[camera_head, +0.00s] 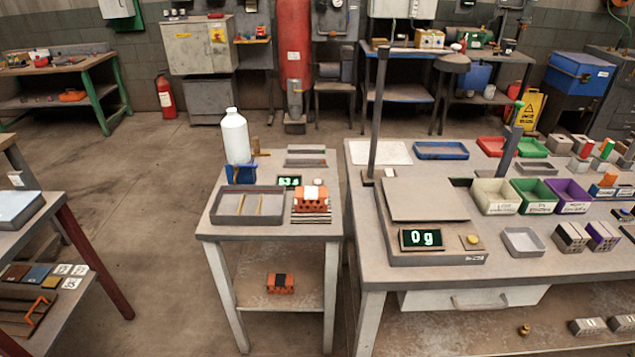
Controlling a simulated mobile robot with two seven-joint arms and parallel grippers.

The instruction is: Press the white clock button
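A small dark display with green digits (289,182), which looks like the clock, sits on the narrow middle table (222,233). Its digits are too small to read surely. Just right of it lies an orange hollow brick (312,205) on a striped base. A small white piece (314,192) shows at the top of the brick. I cannot tell whether this white piece is the clock button or a label. No other white button is clear near the display. Neither of my grippers is in view.
A grey tray (246,217) and a white bottle (235,135) are on the same table. On the right bench, a scale (427,214) reads 0 g beside a yellow button (471,241). Several coloured bins stand farther right.

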